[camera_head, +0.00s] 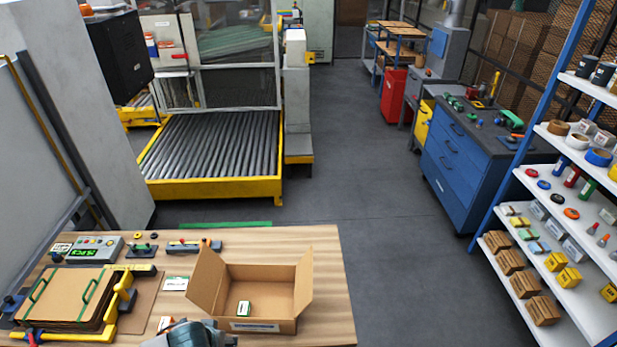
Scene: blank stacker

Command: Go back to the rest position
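A grey and teal part of my own arm (190,336) shows at the bottom edge, left of centre, in front of the open carton. It seems to belong to my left arm, but no fingertips can be made out, so its opening is hidden. My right gripper is not in view. The open cardboard box (268,277) stands on the wooden table (325,258) with its side flaps spread.
A cardboard stack in a yellow-cornered fixture (60,297) and a grey control box (94,249) stand on the table's left. A roller conveyor (205,150) is behind. A blue drawer cabinet (452,165) and stocked shelves (590,300) stand right. The floor between (370,220) is clear.

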